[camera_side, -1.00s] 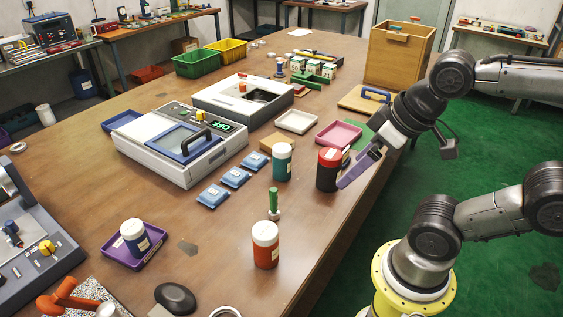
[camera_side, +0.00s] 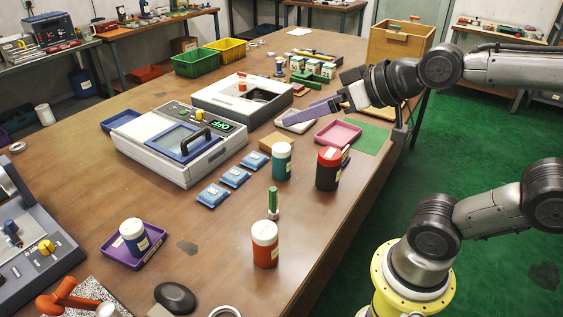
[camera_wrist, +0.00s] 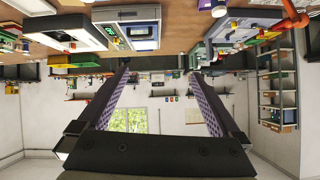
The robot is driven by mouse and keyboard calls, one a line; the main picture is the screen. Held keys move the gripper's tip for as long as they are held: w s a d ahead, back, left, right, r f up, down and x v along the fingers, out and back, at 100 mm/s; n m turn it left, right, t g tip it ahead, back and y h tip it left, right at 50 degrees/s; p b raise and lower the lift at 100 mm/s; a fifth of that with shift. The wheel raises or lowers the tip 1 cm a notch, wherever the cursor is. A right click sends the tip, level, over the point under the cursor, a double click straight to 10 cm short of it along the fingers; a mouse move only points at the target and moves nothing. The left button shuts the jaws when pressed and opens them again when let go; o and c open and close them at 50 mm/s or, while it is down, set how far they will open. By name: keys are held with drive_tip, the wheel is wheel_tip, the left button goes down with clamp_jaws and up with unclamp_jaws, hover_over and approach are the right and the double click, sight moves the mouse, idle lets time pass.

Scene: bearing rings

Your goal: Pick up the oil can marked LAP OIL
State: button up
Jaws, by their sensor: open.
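Several lidded cans stand upright on the bench, and I cannot read LAP OIL on any: a dark can with a red lid (camera_side: 327,172), a teal can with a white lid (camera_side: 281,163), an orange-red can with a white lid (camera_side: 265,247) and a navy can with a white lid (camera_side: 134,238). My gripper (camera_side: 292,119) is above the bench's far right part, over a cream tray (camera_side: 296,127), beyond the teal and dark cans. Its purple-padded fingers are apart and empty in the wrist view (camera_wrist: 160,76). The fingers point left, roughly level.
A pink tray (camera_side: 339,133) and green mat (camera_side: 371,138) lie near the right edge. A wooden box (camera_side: 398,55) stands behind my gripper.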

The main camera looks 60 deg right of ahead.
drive_tip(key=w+r+m+t, duration=0.2)
drive_tip(key=w+r+t, duration=0.15)
drive_tip(key=w, duration=0.35)
drive_tip(key=m+h, duration=0.8)
drive_tip(key=h, duration=0.5)
hover_over(279, 143)
drive_tip(key=a, duration=0.6)
wheel_tip(279, 143, down, 14)
drive_tip(key=s+f, duration=0.1)
drive_tip(key=f, duration=0.4)
drive_tip(key=s+d+f+n+g, duration=0.1)
drive_tip(key=s+f, duration=0.1)
drive_tip(key=f, duration=0.4)
drive_tip(key=s+d+f+n, duration=0.1)
drive_tip(key=s+f, duration=0.1)
drive_tip(key=f, duration=0.3)
drive_tip(key=shift+s+f+g, duration=0.1)
drive_tip(key=shift+f+g, duration=0.15)
drive_tip(key=shift+g, duration=0.1)
drive_tip(key=shift+d+f, duration=0.15)
drive_tip(key=x, duration=0.7)
drive_tip(key=shift+w, duration=0.3)
drive_tip(key=shift+c, duration=0.2)
